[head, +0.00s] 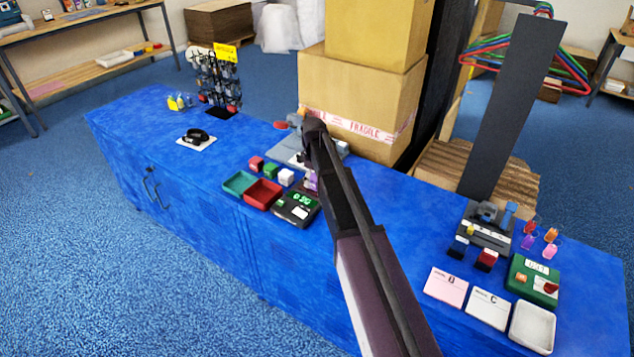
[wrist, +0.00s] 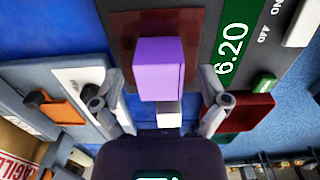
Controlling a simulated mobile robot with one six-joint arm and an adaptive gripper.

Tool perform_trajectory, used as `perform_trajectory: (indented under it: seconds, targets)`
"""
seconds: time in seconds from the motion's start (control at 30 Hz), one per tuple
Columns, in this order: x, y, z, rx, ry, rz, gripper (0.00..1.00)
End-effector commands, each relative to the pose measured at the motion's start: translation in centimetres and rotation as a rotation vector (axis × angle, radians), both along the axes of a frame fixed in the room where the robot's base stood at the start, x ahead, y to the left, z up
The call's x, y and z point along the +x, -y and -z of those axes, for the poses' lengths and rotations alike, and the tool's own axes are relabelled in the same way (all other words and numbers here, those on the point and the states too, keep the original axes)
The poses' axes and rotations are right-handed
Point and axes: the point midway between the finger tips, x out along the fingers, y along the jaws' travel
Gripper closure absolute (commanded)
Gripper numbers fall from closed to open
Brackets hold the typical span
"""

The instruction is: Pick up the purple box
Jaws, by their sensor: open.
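The purple box (wrist: 158,68) stands on the dark red plate (wrist: 122,24) of a dark scale with a green digit display (wrist: 232,38). In the head view only a bit of the purple box (head: 312,182) shows beside my arm, at the scale (head: 297,208). My gripper (wrist: 158,92) is open, with one finger to the left and one to the right of the purple box in the wrist view. I see gaps between the fingers and the box. In the head view my arm hides most of the gripper.
Red and teal trays (head: 263,194) and small red, green and white cubes (head: 271,171) stand left of the scale. A grey device (head: 290,155) and stacked cartons (head: 360,95) are behind. The blue counter (head: 225,235) is clear in front of the trays.

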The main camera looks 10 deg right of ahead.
Motion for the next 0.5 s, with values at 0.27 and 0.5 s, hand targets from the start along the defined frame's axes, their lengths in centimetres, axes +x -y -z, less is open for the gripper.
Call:
perform_trajectory:
  seconds: [0.27, 0.5]
  targets:
    - [0.00, 0.01, 0.00, 0.000, 0.000, 0.000, 0.83]
    - [-0.01, 0.02, 0.01, 0.000, 0.000, 0.000, 1.00]
